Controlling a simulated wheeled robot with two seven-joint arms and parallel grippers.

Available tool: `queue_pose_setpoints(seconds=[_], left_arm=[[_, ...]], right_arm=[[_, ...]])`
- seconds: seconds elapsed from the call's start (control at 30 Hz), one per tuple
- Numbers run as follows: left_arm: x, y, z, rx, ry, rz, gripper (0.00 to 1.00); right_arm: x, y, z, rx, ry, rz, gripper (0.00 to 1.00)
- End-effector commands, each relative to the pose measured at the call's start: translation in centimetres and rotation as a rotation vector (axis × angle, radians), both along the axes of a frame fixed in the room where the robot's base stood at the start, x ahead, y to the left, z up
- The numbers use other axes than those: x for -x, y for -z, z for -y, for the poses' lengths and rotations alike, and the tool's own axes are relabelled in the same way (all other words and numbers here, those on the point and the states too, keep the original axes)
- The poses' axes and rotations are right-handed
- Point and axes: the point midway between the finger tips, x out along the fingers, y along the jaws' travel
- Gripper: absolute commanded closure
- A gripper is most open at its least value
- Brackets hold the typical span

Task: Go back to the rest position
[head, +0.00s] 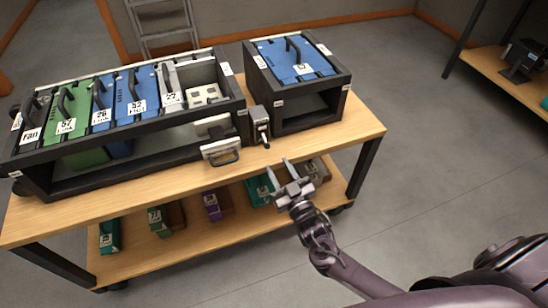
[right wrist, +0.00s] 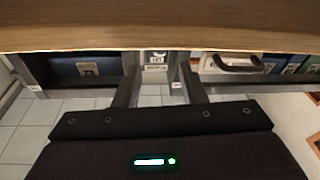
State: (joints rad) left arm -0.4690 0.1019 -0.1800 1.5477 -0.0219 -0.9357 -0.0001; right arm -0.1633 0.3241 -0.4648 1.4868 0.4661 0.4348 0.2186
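My right gripper (head: 281,172) is in front of the wooden table's front edge, to the right of the table's middle, with its two fingers apart and nothing between them. In the right wrist view the open fingers (right wrist: 162,90) reach towards the table edge, with an empty gap between them. My left gripper is not in the head view.
The wooden table (head: 362,135) carries a long black rack (head: 100,173) of green, blue and grey handled modules, and a smaller rack (head: 308,112) with a blue module. A small lever box (head: 259,124) stands between. Several modules lie on the lower shelf (head: 135,262). Open floor (head: 450,170) lies right.

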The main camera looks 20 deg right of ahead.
Motion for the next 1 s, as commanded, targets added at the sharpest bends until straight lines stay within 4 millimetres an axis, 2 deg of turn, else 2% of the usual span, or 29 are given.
queue_pose_setpoints(seconds=[0.23, 0.6, 0.7, 0.77, 0.87, 0.97, 1.0], left_arm=[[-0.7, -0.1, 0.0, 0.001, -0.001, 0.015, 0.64], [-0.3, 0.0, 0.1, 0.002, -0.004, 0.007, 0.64], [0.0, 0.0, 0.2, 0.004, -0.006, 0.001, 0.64], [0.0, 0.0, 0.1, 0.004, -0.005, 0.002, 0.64], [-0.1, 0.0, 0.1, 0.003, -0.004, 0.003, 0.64], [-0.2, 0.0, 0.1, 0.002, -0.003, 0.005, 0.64], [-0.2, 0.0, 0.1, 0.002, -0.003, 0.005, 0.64]], right_arm=[[0.8, 0.0, 0.1, 0.001, 0.000, 0.002, 0.63], [0.7, 0.1, 0.1, 0.001, 0.000, 0.001, 0.63], [0.8, 0.8, 0.2, -0.001, 0.008, -0.029, 0.63], [1.0, 2.0, 0.3, -0.001, 0.021, -0.084, 0.63], [1.8, 5.8, 0.5, -0.002, 0.051, -0.257, 0.63], [4.2, 11.4, 0.7, 0.008, 0.084, -0.521, 0.63], [5.7, 13.7, 0.7, 0.016, 0.092, -0.635, 0.63]])
